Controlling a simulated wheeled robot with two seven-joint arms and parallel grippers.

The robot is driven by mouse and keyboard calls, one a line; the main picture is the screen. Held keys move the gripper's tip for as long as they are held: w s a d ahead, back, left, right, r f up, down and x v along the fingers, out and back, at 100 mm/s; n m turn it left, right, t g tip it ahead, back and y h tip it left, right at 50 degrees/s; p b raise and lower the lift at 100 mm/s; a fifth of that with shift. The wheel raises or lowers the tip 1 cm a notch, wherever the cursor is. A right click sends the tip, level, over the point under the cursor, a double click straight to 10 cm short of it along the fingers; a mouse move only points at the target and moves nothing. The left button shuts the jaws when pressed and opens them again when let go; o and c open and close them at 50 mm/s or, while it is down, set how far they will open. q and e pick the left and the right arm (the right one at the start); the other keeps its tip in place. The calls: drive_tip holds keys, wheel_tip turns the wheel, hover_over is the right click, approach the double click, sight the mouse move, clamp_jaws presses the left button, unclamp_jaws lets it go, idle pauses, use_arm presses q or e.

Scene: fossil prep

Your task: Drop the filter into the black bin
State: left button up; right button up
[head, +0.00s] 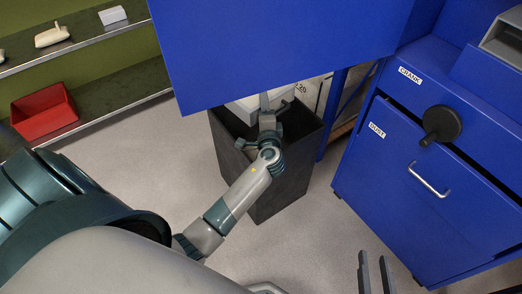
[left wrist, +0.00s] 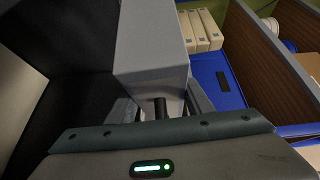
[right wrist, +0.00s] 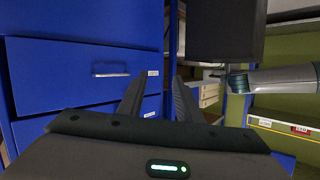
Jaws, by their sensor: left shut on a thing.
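The black bin (head: 290,185) stands on the floor at the centre of the head view, its top partly hidden by a blue panel. My left gripper (head: 268,104) is at the bin's opening, shut on the filter, a pale grey block (head: 243,112). In the left wrist view the filter (left wrist: 150,50) is held at the fingers, with the dark inside of the bin (left wrist: 65,115) beside it at left. How far the filter is inside the rim is unclear. My right gripper (head: 375,272) is open and empty, low at the right; its spread fingers also show in the right wrist view (right wrist: 158,98).
A blue panel (head: 270,45) overhangs the bin. A blue cabinet (head: 400,190) with a black crank knob (head: 441,125) and a handled door stands at right. Shelves at left hold a red tray (head: 44,112). The floor left of the bin is clear.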

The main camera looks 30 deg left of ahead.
use_arm(q)
drive_tip(key=shift+f+b, duration=0.4)
drive_tip(key=shift+f, duration=0.2)
use_arm(e)
drive_tip(key=shift+w+a+r+t+y, duration=0.15)
drive_tip(key=shift+r+t, duration=0.2)
drive_tip(key=shift+r, duration=0.25)
drive_tip(key=shift+w+a+r+t+y, duration=0.15)
drive_tip(key=shift+r+t, duration=0.25)
drive_tip(key=shift+r, duration=0.25)
drive_tip(key=shift+w+a+r+t, duration=0.15)
drive_tip(key=shift+r+t, duration=0.2)
drive_tip(key=shift+r, duration=0.25)
drive_tip(key=shift+s, duration=0.1)
use_arm(q)
drive_tip(key=o, duration=1.3)
drive_tip(key=shift+s, duration=0.1)
drive_tip(key=v, duration=1.6)
drive_tip(key=shift+f, duration=0.1)
drive_tip(key=shift+s+d, duration=0.35)
drive_tip(key=shift+s, duration=0.15)
use_arm(e)
drive_tip(key=shift+s+d+f+g, duration=0.1)
drive_tip(key=shift+d+f+g, duration=0.1)
drive_tip(key=shift+f+g, duration=0.6)
drive_tip(key=shift+s+d+f, duration=0.1)
drive_tip(key=shift+s+f, duration=0.05)
drive_tip(key=shift+f, duration=0.05)
